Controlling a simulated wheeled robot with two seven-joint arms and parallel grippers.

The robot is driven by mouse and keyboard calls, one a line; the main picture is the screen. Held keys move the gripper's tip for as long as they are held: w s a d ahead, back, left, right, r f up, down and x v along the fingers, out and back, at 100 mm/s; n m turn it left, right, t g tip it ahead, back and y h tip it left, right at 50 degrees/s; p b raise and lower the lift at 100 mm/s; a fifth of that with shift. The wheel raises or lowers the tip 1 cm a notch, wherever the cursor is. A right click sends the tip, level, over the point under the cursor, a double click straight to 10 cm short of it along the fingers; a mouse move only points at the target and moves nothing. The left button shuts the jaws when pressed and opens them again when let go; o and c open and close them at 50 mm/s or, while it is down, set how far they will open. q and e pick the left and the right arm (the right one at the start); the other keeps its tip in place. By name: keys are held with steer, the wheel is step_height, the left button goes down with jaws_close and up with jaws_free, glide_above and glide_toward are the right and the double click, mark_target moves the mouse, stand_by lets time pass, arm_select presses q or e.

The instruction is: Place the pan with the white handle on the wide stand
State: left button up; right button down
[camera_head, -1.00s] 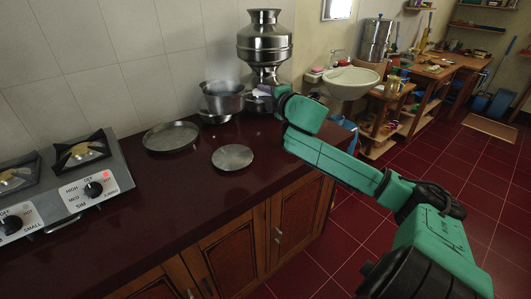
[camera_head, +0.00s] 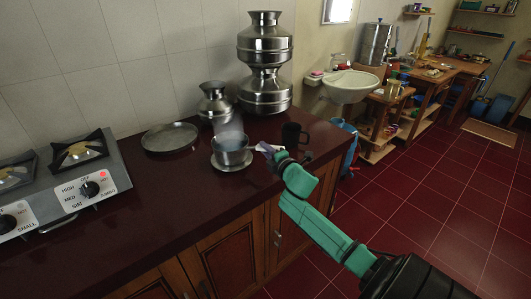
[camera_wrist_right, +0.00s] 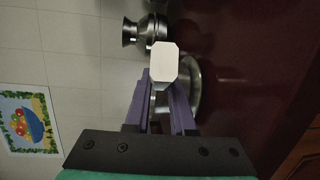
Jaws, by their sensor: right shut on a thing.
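The metal pan (camera_head: 231,146) is a grey, deep bowl with a white handle (camera_head: 260,146) pointing right. It is directly over a flat round metal disc (camera_head: 217,167), likely the wide stand; whether it touches the disc I cannot tell. My right gripper (camera_head: 268,151) is shut on the handle. In the right wrist view, the pale handle end (camera_wrist_right: 163,62) sits between the purple fingers (camera_wrist_right: 161,105), hiding most of the pan. My left gripper is not in view.
A shallow round tray (camera_head: 170,137) lies left of the pan. A small metal pot (camera_head: 214,103) and tall stacked vessels (camera_head: 265,60) stand behind. A black mug (camera_head: 293,135) stands to the right. A gas stove (camera_head: 85,185) is at left; the front counter is clear.

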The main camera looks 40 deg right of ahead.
steer(key=shift+f, duration=0.1)
steer(key=c, duration=0.8)
jaws_free()
steer(key=shift+f, duration=0.15)
steer(key=shift+o, duration=0.2)
steer(key=shift+s, duration=0.1)
